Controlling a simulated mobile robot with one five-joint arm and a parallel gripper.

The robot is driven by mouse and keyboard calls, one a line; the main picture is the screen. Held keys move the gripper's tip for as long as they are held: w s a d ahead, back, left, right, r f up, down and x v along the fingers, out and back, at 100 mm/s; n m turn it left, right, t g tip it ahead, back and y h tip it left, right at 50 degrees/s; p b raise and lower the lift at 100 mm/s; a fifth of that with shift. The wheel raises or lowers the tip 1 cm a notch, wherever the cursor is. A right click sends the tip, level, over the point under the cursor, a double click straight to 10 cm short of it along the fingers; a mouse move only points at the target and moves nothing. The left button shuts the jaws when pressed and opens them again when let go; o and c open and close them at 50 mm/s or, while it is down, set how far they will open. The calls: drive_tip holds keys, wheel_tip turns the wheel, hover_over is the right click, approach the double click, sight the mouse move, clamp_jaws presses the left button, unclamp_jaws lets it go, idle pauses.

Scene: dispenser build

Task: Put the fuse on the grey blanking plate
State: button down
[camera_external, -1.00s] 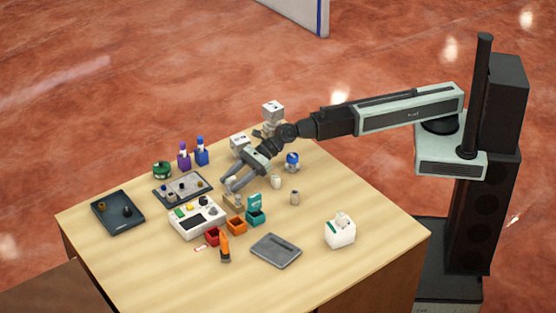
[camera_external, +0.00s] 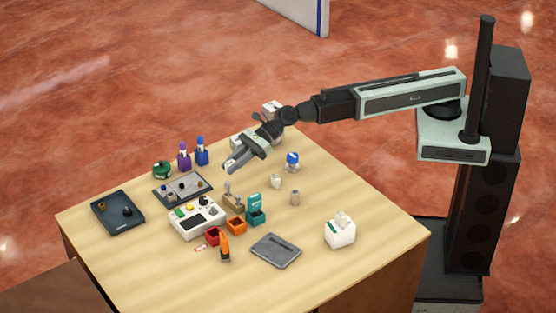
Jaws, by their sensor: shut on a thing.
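The grey blanking plate (camera_external: 276,251) appears to be the flat grey slab with a darker slot, lying on the front right of the table. My gripper (camera_external: 231,167) is above the table behind the small tan block, pointing down to the left. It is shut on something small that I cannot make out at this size. I cannot pick out the fuse for sure. The plate's top is bare, and my gripper is well behind it and apart from it.
An orange-topped bottle (camera_external: 225,250) is close by. A white box (camera_external: 340,232) stands to its right.

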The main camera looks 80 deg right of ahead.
sight(232, 161)
wheel_tip(232, 161, up, 3)
drive_tip(key=shift+r+p, duration=0.2)
drive_tip(key=shift+p, duration=0.7)
drive_tip(key=shift+f, duration=0.1)
